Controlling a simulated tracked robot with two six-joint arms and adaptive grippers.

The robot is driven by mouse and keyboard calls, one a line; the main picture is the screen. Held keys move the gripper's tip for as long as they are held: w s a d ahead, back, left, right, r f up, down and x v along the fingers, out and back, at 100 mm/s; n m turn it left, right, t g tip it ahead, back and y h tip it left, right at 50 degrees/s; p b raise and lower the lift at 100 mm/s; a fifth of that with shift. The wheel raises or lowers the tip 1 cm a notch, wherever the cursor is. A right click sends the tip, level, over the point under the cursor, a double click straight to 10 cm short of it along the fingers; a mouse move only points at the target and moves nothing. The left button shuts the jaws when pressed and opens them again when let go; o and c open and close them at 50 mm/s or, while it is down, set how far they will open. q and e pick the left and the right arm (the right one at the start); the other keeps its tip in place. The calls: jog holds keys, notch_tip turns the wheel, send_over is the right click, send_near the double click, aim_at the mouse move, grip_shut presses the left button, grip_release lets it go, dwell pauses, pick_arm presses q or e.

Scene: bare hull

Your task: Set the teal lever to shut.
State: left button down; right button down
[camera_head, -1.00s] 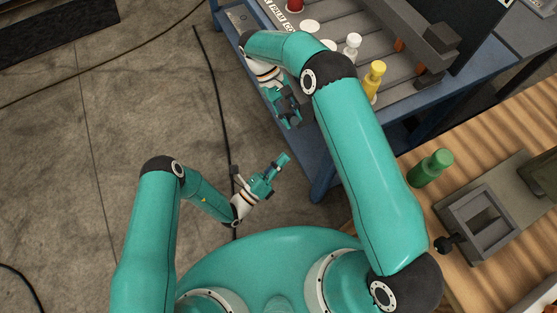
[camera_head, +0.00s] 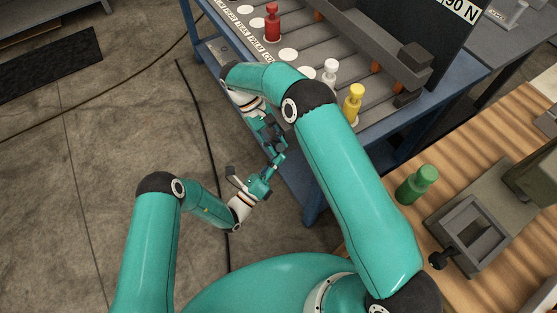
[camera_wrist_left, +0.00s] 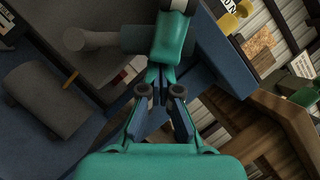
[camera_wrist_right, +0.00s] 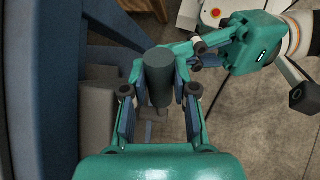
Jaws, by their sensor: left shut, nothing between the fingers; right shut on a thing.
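No lever clearly coloured teal can be made out. My right gripper (camera_head: 268,142) is low beside the near left edge of the blue bench. In the right wrist view its fingers (camera_wrist_right: 158,92) are shut on a dark grey-green cylinder (camera_wrist_right: 158,72); I cannot tell whether this is the lever's handle. My left gripper (camera_head: 277,160) is shut and empty, close below the right one. Its closed fingers (camera_wrist_left: 162,78) point at teal parts beyond, in the left wrist view. The left hand also shows at the upper right of the right wrist view (camera_wrist_right: 205,48). Contact between the hands is unclear.
The blue bench (camera_head: 310,195) carries a red peg (camera_head: 272,22), a white peg (camera_head: 330,72) and a yellow peg (camera_head: 354,103). A green peg (camera_head: 417,185) stands on the wooden table (camera_head: 400,225) beside a grey box fixture (camera_head: 470,235). Open floor lies left; a black cable crosses it.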

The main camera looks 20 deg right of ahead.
pick_arm(q)
jog(key=shift+w+a+r+n, duration=0.2)
jog(key=shift+w+r+n, duration=0.35)
jog(key=shift+r, duration=0.1)
pick_arm(e)
jog(key=shift+w+a, duration=0.1)
jog(key=c, duration=0.9)
grip_release()
jog(key=shift+f, duration=0.15)
pick_arm(q)
jog(key=shift+a, duration=0.1)
